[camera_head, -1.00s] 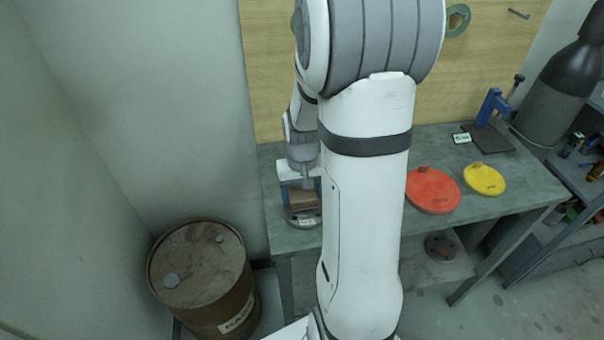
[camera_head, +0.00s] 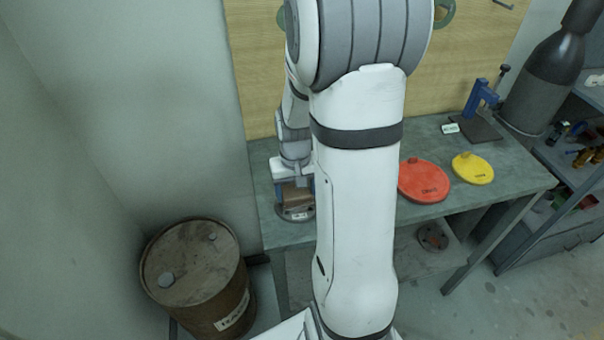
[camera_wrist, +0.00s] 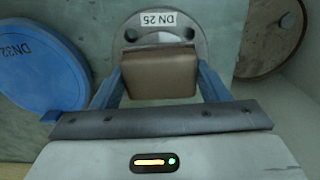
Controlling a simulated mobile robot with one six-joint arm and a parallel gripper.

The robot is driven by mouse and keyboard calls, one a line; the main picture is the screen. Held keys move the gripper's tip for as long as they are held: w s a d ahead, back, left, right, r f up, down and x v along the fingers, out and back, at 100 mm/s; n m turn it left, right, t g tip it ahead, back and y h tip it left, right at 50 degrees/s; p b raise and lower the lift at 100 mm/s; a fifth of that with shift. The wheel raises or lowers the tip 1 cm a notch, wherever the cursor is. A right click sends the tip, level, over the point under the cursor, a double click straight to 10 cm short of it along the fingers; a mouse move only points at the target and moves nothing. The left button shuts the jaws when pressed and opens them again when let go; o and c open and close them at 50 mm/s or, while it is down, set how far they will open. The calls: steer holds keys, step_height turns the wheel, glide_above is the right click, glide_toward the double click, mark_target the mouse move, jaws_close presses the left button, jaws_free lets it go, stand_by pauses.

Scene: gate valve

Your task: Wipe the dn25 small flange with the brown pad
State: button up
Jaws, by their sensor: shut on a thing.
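The dn25 small flange (camera_wrist: 203,22) is a grey metal disc with bolt holes and a white "DN 25" label in the wrist view. In the head view the flange (camera_head: 297,214) lies at the left end of the bench. My gripper (camera_wrist: 160,84) is shut on the brown pad (camera_wrist: 160,75), with a blue finger on each side of it. In the head view the pad (camera_head: 296,196) is over the flange. The pad covers part of the flange, and I cannot tell whether they touch.
A blue DN32 disc (camera_wrist: 40,65) lies beside the flange. A red disc (camera_head: 424,181) and a yellow disc (camera_head: 472,168) lie farther right on the bench (camera_head: 420,135). A rusty barrel (camera_head: 195,275) stands at the left on the floor. My arm hides the bench's middle.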

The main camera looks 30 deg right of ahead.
steer(key=shift+s+a, duration=0.15)
steer(key=shift+s, duration=0.3)
step_height(320, 180, up, 3)
steer(key=shift+a+f+p, duration=0.1)
steer(key=shift+f+p, duration=0.1)
steer(key=shift+p, duration=0.55)
steer(key=shift+r+p, duration=2)
steer(key=shift+r, duration=0.75)
steer(key=shift+f, duration=0.1)
